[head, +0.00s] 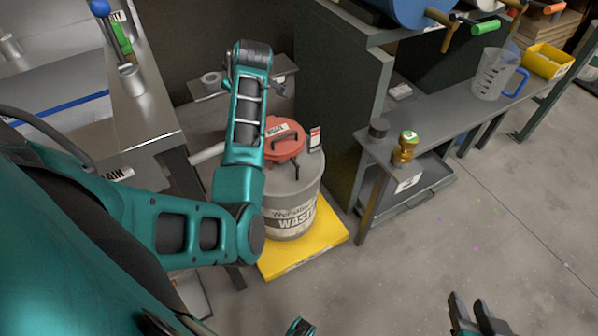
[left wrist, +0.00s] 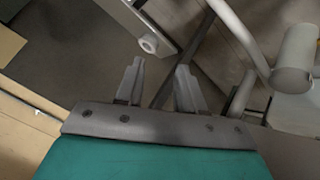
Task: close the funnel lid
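A red funnel lid (head: 287,150) with a black handle and a white label sits on top of a grey waste drum (head: 292,208). My left arm covers its left side, and I cannot tell how far the lid is open or shut. My right gripper (head: 468,308) is open and empty at the bottom right, over the floor and away from the drum.
The drum stands on a yellow base (head: 327,240). A grey bench (head: 440,112) to the right holds a brass-coloured item (head: 404,150) and a clear jug (head: 496,75). A metal table (head: 145,105) stands at the left.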

